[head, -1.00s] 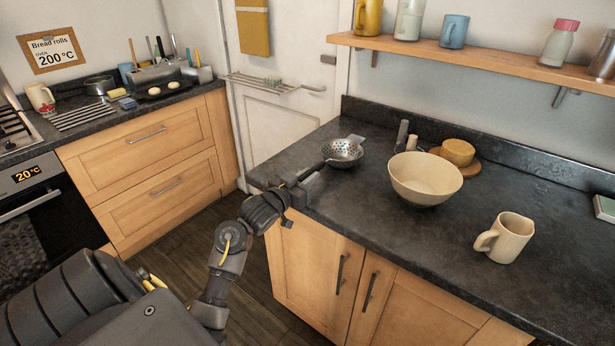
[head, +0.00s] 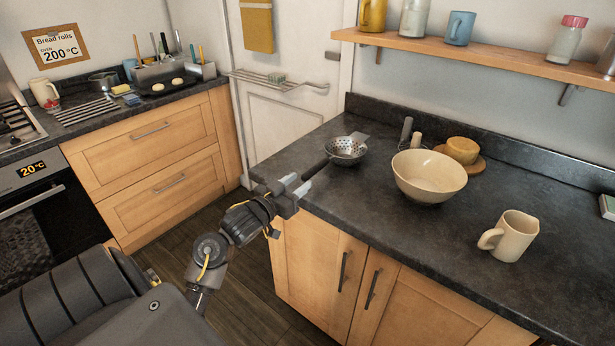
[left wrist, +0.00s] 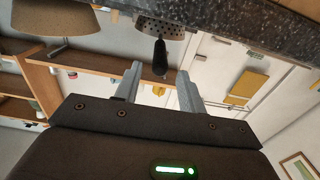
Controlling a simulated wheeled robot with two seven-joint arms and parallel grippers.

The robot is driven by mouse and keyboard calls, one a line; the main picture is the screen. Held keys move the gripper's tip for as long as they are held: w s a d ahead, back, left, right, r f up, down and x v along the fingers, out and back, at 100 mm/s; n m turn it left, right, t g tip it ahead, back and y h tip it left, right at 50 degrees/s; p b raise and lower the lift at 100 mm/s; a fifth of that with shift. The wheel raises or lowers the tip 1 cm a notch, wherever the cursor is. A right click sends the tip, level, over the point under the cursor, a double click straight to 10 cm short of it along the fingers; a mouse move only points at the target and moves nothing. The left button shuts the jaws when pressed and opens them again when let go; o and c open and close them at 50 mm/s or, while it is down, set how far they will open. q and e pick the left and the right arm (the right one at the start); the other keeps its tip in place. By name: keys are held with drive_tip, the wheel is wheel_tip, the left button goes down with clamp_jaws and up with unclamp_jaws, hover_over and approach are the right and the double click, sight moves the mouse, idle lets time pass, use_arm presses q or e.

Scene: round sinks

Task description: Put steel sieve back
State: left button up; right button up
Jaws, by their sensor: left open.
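The steel sieve (head: 345,149), a perforated bowl with a dark handle, rests on the dark worktop near its left end. Its handle points toward the front left edge, toward my left gripper (head: 297,186). My left gripper is open and empty at the worktop's edge, with the handle end just beyond its fingertips. In the left wrist view the dark handle (left wrist: 160,60) lies ahead of the gap between the two fingers (left wrist: 157,82), and the perforated sieve bowl (left wrist: 160,27) is behind it. My right gripper is not in view.
A cream bowl (head: 428,177), a beige mug (head: 510,236) and a round yellow-brown item on a board (head: 462,150) stand right of the sieve. A wooden shelf (head: 480,54) hangs above. Cabinet doors (head: 310,275) drop below the edge.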

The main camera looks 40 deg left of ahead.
use_arm(q)
drive_tip(key=s, duration=0.6)
drive_tip(key=shift+d, duration=0.1)
drive_tip(key=shift+w, duration=0.1)
wheel_tip(320, 180, down, 23)
drive_tip(key=w+d+n+g, duration=0.1)
drive_tip(key=n+g, duration=0.1)
drive_tip(key=g, duration=0.3)
drive_tip(key=s+d+f+g, duration=0.2)
drive_tip(key=s+f, duration=0.1)
drive_tip(key=f, duration=0.6)
drive_tip(key=s+d+f+g, duration=0.1)
drive_tip(key=s+d+f, duration=0.2)
drive_tip(key=f, duration=0.5)
drive_tip(key=s+d+f+m+g+h, duration=0.1)
drive_tip(key=s+d+f+g, duration=0.2)
drive_tip(key=s+f, duration=0.6)
drive_tip(key=s+d+f+m+g, duration=0.15)
drive_tip(key=s+d+f, duration=0.25)
drive_tip(key=s+f, duration=0.45)
drive_tip(key=s+d+f+m+g, duration=0.1)
drive_tip(key=s+f+g, duration=0.1)
drive_tip(key=s, duration=0.7)
drive_tip(key=s+d+f+m+g, duration=0.1)
drive_tip(key=s+f+g, duration=0.1)
drive_tip(key=s+f, duration=0.3)
drive_tip(key=s, duration=0.4)
drive_tip(key=shift+d+y, duration=0.3)
drive_tip(key=shift+r+g, duration=0.1)
drive_tip(key=shift+g, duration=0.15)
